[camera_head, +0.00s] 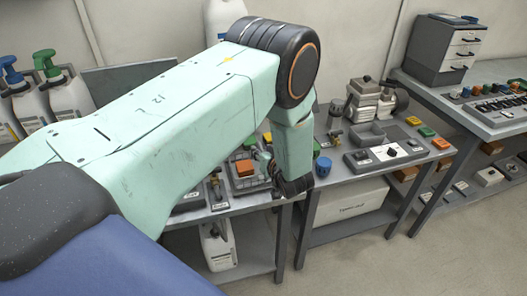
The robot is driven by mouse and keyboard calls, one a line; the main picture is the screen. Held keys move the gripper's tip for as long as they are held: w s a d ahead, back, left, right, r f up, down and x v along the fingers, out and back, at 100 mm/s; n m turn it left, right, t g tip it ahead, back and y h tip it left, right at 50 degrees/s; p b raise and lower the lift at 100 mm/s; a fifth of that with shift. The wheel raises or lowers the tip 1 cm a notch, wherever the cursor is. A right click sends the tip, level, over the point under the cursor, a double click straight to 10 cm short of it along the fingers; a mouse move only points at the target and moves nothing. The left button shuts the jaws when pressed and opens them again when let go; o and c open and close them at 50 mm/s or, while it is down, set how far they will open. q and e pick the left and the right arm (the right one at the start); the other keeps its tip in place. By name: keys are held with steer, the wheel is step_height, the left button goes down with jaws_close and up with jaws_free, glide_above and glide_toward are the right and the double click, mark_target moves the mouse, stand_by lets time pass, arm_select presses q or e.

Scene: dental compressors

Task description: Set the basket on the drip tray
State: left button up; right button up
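My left arm crosses the view from the left and bends down at its elbow. My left gripper (292,188) is a dark shape pointing down at the front edge of the bench; its fingers are too small and dark to tell whether they are apart. Just left of it is a small wire-like basket (252,184) with an orange block (244,168) in or on it. The arm hides part of that area, and I cannot tell whether the gripper touches the basket. I cannot make out the drip tray for certain. My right gripper is out of view.
A blue cup (323,166) stands right of the gripper. Further right are a grey open box (370,136), a control panel (385,155) and coloured blocks. A drawer cabinet (444,50) is on the right bench. Floor at lower right is clear.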

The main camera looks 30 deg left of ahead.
arm_select(q)
steer(key=shift+w+f, duration=0.1)
steer(key=shift+d, duration=0.2)
steer(key=shift+p+v, duration=3.9)
steer(key=shift+v, duration=2)
steer(key=s+a+f+m+g+h, duration=0.1)
steer(key=s+f+m+g+h, duration=0.2)
steer(key=s, duration=0.5)
steer(key=s+a+f+m+h, duration=0.1)
steer(key=s+f+m+h, duration=0.2)
steer(key=s+f, duration=0.35)
steer(key=s+d+r+m+g+h, duration=0.1)
steer(key=s+d+g+h, duration=0.1)
steer(key=s, duration=0.7)
steer(key=s+d+m+g+h, duration=0.1)
steer(key=s+d+g+h, duration=0.2)
steer(key=s, duration=0.7)
steer(key=shift+d+r+m, duration=0.3)
steer(key=shift+d+r, duration=0.1)
steer(key=shift+d, duration=0.2)
steer(key=shift+s, duration=0.15)
